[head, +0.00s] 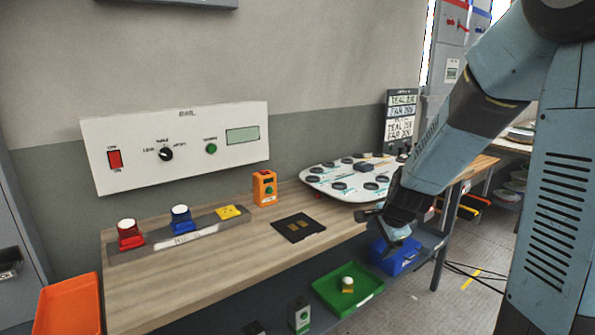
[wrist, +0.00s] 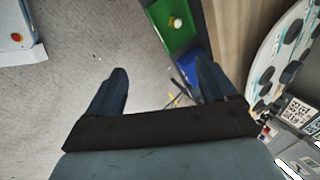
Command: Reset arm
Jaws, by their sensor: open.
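My gripper (head: 392,232) hangs at the front edge of the wooden workbench (head: 185,275), in front of the white round-cornered board. It is open and empty; both dark fingers stand apart in the wrist view (wrist: 160,85), with grey floor between them. My blue-grey arm comes down from the upper right of the head view. The gripper appears clear of the bench, but the exact gap cannot be told.
A white board with dark round pads (head: 350,178) lies on the bench. A black mat (head: 299,227), an orange box (head: 264,188) and a rack with red and blue buttons (head: 180,232) stand left. Below are a green tray (head: 325,288) and blue bin (head: 385,262).

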